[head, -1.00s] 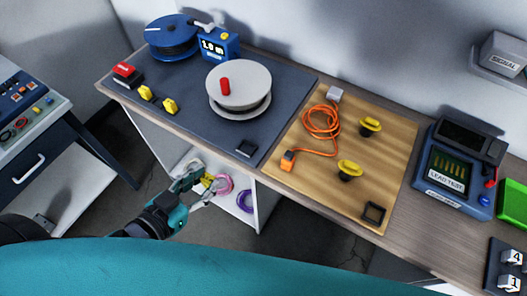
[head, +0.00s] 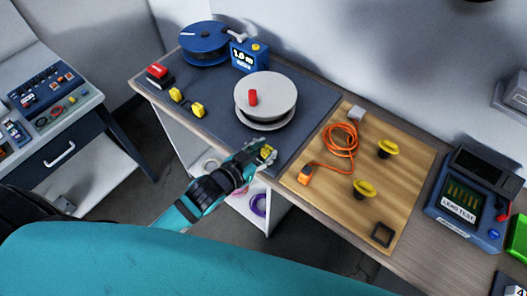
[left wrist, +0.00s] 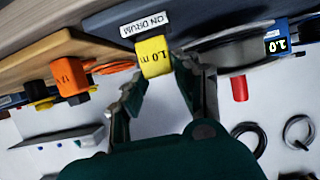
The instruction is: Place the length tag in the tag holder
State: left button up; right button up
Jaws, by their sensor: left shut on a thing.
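A yellow length tag (left wrist: 153,57) marked "1.0 m" sits between the fingers of my left gripper (head: 262,150), which is shut on it. In the head view the tag (head: 267,153) shows at the front right corner of the dark blue mat. A dark square holder stood at that corner, and my gripper and the tag now cover it. I cannot tell whether the tag touches it. A similar empty black square holder (head: 383,234) is on the wooden board. My right gripper is not in view.
A grey drum (head: 266,95) with a red knob stands behind the gripper. A wooden board (head: 335,205) with an orange cable (head: 339,141) and yellow-topped posts lies to the right. Two yellow pieces (head: 198,110) and a red-topped block (head: 157,74) sit at the mat's left.

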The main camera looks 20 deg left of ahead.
pick_arm(q)
jog(key=shift+f, duration=0.9)
jog(key=o, duration=1)
jog(key=shift+c, duration=0.2)
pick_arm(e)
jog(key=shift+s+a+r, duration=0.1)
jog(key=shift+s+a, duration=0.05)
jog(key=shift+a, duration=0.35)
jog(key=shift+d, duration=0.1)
